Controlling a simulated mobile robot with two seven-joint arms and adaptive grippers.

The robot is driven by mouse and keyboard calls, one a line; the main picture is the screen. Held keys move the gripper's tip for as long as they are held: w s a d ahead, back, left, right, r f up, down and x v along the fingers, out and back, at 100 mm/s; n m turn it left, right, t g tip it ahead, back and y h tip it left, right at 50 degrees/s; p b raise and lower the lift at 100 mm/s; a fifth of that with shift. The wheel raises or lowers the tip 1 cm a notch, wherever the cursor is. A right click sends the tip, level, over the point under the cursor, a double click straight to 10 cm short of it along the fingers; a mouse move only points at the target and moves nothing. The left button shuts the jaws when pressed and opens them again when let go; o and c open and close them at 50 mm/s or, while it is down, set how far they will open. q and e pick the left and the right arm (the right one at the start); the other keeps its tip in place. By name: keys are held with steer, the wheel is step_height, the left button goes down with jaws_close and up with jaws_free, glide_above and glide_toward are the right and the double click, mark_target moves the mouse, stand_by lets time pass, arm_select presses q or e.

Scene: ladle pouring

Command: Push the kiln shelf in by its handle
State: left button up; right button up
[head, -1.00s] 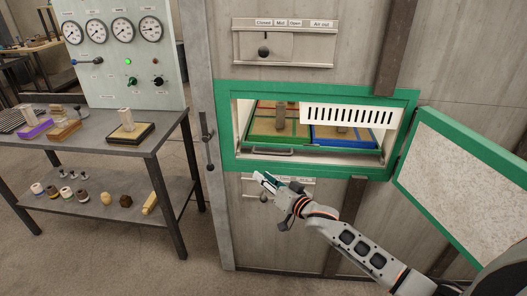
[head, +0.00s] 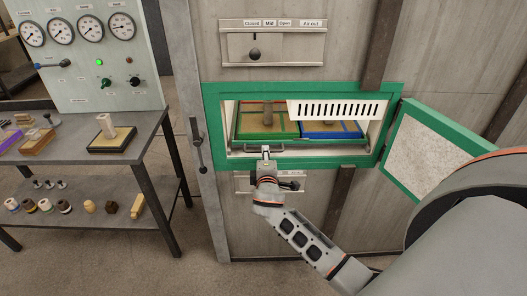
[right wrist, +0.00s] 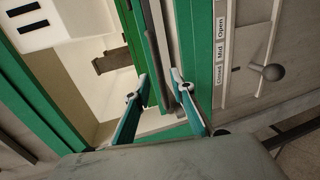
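The kiln shelf (head: 345,145) sits in the green-framed kiln opening, bearing a green-edged tray and a blue-edged tray. Its handle (head: 240,151) is a thin grey bar along the left part of the shelf front; it also shows in the right wrist view (right wrist: 160,70). Contact cannot be told. My left gripper is not in view.
The kiln door (head: 430,150) stands open to the right. A slotted white plate (head: 335,109) hangs across the upper opening. An air-out slider (head: 255,54) is above. A workbench (head: 130,155) with gauges stands left, with clear floor between.

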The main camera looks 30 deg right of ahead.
mark_target(265, 143)
steer(key=x, duration=0.3)
steer(key=shift+w, duration=0.2)
steer(key=shift+w+d, duration=0.2)
steer(key=shift+w, duration=0.05)
jaws_close()
steer(key=shift+r+b+x, duration=0.15)
steer(key=shift+b+x, duration=0.3)
steer(key=shift+x, duration=0.7)
steer(key=shift+r+b+x, duration=0.15)
steer(key=shift+b+x, duration=0.25)
steer(key=shift+x, duration=0.75)
steer(key=shift+w+r, duration=0.15)
steer(key=shift+r, duration=0.1)
steer(key=shift+d, duration=0.1)
